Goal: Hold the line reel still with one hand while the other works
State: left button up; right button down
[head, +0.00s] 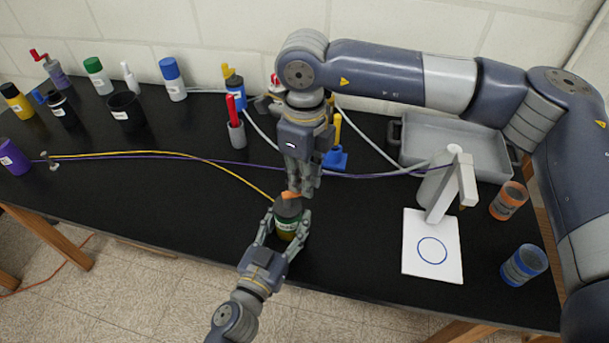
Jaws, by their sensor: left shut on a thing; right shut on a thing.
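A dark green, labelled cylinder (287,219), seemingly the line reel, stands upright near the front edge of the black table. My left gripper (284,230) is shut around its sides from the front. A yellow line (222,168) runs from a small metal post (49,161) at the left to this cylinder. My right gripper (303,189) comes down from above, just over the cylinder, and is shut on a small orange piece (290,198) at its top. The fingers partly hide this piece, and I cannot tell whether it is joined to the cylinder.
A purple line (380,177) crosses the table behind the grippers to a white stand (455,181). A white card with a blue ring (432,250), two banded cups (509,200) (523,264) and a grey tray (478,142) are at right. Bottles and a black cup (127,111) stand back left.

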jog(key=shift+w+n, duration=0.1)
jog(key=shift+n, duration=0.2)
jog(key=shift+w+a+n, duration=0.2)
jog(key=shift+w+n, duration=0.1)
jog(key=shift+n, duration=0.85)
jog(key=shift+w+a+n, duration=0.25)
jog(key=shift+w+n, duration=0.1)
jog(key=shift+n, duration=0.85)
jog(key=shift+w+a+n, duration=0.2)
jog(key=shift+w+n, duration=0.1)
jog(key=shift+n, duration=0.85)
jog(key=c, duration=1.5)
grip_release()
jog(key=shift+r, duration=0.1)
notch_tip(320, 180, up, 12)
jog(key=shift+f, duration=0.1)
